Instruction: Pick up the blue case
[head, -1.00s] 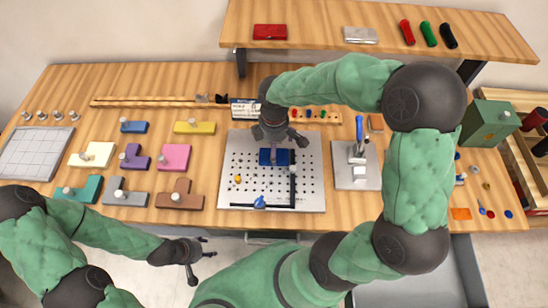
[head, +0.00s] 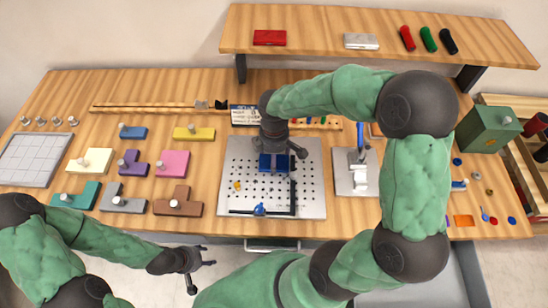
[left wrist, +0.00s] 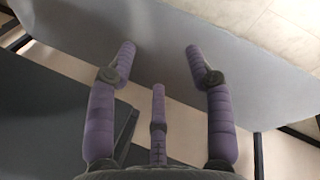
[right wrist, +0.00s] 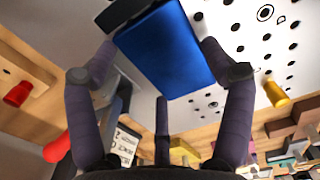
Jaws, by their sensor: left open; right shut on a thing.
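The blue case (head: 265,164) is at the middle of the white perforated plate (head: 240,150) in the head view. My right gripper (head: 276,152) is over it from above and shut on it, hiding part of its top. In the right wrist view the blue case (right wrist: 166,50) lies between the fingers (right wrist: 155,48). I cannot tell whether it touches the plate. My left gripper (head: 203,264) is open and empty in front of the table's front edge. The left wrist view shows its fingers (left wrist: 160,60) spread with nothing between them.
A black L-shaped stop (head: 292,195) and a blue knob (head: 260,209) are on the plate. A toggle clamp (head: 359,172) stands right of it. Several coloured knobbed blocks (head: 178,202) lie to the left. A raised shelf (head: 320,40) spans the back, and a green box (head: 489,127) stands right.

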